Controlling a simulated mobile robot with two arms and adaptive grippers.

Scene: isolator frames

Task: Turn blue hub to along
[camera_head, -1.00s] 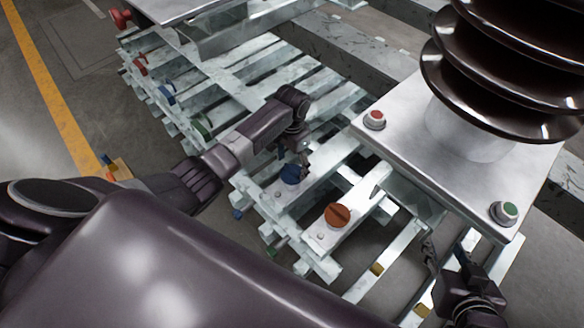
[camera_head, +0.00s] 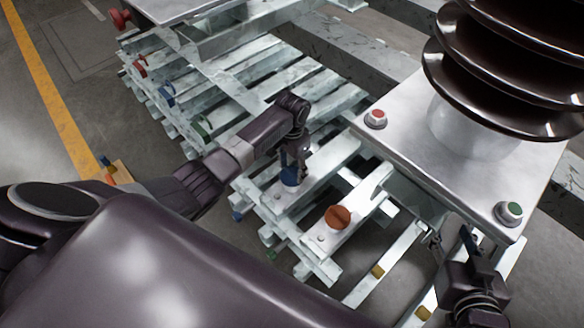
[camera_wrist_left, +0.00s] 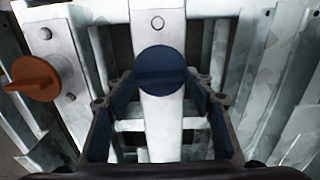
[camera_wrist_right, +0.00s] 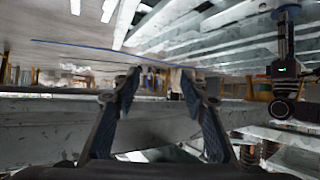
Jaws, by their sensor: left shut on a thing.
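The blue hub (camera_head: 289,178) is a round knob on a pale metal plate in the middle of the head view. In the left wrist view the blue hub (camera_wrist_left: 162,66) shows its round face, with a faint ridge that looks to run across the plate. My left gripper (camera_head: 291,165) points down at it and is shut on it, one finger on each side. My right gripper (camera_head: 452,240) is at the lower right beside the frame, with its fingers apart and nothing between them in the right wrist view (camera_wrist_right: 158,80).
An orange hub (camera_head: 338,217) sits on the neighbouring plate, close on the right. Slatted frames (camera_head: 235,100) extend behind my left arm.

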